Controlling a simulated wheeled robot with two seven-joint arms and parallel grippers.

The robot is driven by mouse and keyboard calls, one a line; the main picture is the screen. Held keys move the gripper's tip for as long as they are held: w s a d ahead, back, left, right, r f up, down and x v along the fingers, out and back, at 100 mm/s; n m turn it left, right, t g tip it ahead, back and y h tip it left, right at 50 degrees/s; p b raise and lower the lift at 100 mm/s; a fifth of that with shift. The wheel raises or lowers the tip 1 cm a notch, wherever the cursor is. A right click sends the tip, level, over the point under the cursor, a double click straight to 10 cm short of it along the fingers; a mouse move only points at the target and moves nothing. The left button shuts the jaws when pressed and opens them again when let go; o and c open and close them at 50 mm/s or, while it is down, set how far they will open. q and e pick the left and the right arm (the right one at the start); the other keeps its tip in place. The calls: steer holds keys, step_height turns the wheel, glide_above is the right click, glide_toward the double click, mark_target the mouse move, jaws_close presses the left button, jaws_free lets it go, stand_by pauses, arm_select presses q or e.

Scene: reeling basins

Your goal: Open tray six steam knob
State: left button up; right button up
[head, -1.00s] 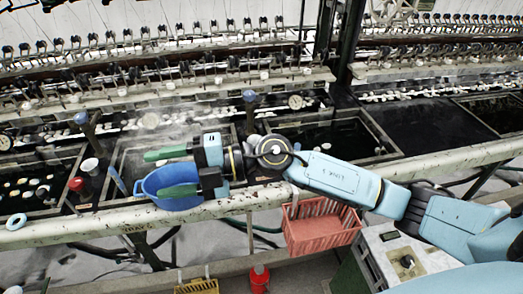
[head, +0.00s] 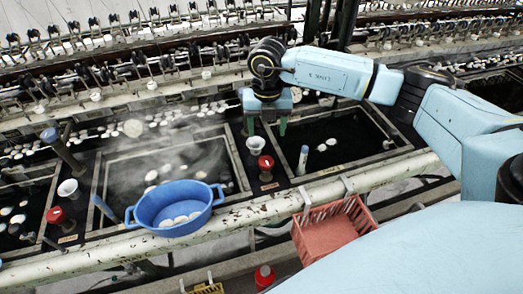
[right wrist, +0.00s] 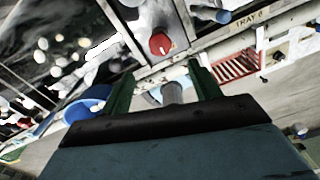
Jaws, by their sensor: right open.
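A red steam knob (head: 266,163) stands upright on the divider between two dark basins. In the right wrist view a red knob (right wrist: 160,43) with a white mark lies beyond my fingertips, and a "TRAY 6" label (right wrist: 248,22) is on the rail to its right. My right gripper (head: 267,127) points down, open, just behind the knob and above the divider, not touching the knob. Its two green fingers also show in the right wrist view (right wrist: 163,82), with a grey cylinder between them in the picture; I cannot tell how near it is. My left gripper is out of view.
A white cup (head: 255,146) stands close behind the knob, and a blue-topped post (head: 303,157) to its right. A blue basin (head: 174,210) and a red basket (head: 333,230) are at the front rail. Another red knob (head: 56,215) is far left. Steam drifts over the middle basin.

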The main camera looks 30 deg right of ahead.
glide_above(266, 161)
step_height(266, 161, down, 6)
steer(key=shift+d+r, duration=0.1)
steer(key=shift+r, duration=0.1)
step_height(266, 161, down, 6)
steer(key=shift+f, duration=0.15)
steer(key=c, duration=1)
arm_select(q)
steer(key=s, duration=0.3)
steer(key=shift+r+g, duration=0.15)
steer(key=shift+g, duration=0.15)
arm_select(e)
steer(key=shift+o, duration=0.2)
